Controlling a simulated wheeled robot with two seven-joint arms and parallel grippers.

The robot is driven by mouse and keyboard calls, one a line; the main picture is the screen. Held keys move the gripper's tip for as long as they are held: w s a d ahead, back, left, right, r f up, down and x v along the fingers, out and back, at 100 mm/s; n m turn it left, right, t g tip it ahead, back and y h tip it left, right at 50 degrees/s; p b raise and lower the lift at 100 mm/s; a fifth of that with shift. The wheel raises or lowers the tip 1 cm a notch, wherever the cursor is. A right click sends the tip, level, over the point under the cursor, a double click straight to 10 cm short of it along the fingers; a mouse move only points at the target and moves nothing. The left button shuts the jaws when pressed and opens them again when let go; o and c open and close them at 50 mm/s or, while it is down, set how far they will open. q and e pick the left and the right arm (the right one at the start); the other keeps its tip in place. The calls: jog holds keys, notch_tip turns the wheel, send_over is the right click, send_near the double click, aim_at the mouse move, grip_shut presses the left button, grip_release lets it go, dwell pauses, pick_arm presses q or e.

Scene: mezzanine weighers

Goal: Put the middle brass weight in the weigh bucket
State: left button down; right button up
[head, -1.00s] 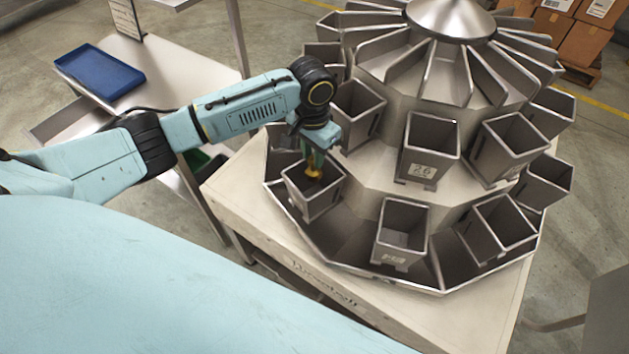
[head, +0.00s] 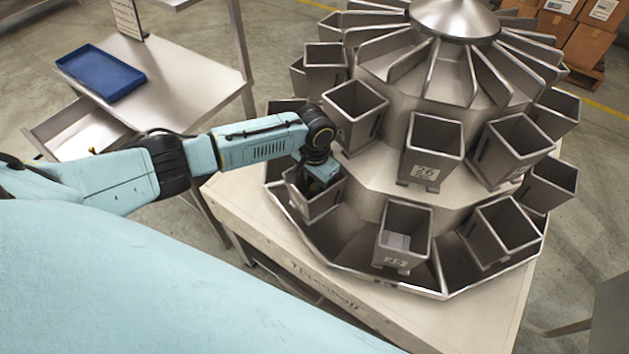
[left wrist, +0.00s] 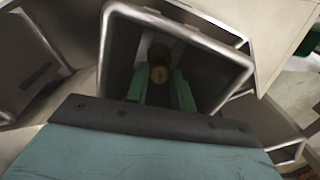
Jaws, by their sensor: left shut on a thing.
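My left gripper (head: 318,188) reaches down into a lower steel weigh bucket (head: 326,205) at the left front of the weigher. In the left wrist view its green fingers (left wrist: 161,88) are shut on a brass weight (left wrist: 159,72), inside the bucket's square rim (left wrist: 236,62). The weight hangs upright, with its round end showing. I cannot tell whether it touches the bucket floor. In the head view the weight and fingertips are hidden by the wrist and bucket wall. My right gripper is not in view.
Other buckets stand close by: one above (head: 354,108), a numbered one (head: 433,150) and one at the front (head: 402,232). A blue tray (head: 100,72) lies on the steel table (head: 185,75) at the left, above an open drawer (head: 88,130).

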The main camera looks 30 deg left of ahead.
pick_arm(q)
jog(key=shift+f, duration=0.1)
jog(key=c, duration=1.2)
grip_release()
notch_tip(320, 180, up, 12)
jog(key=shift+r+p, duration=0.15)
jog(key=shift+p, duration=0.4)
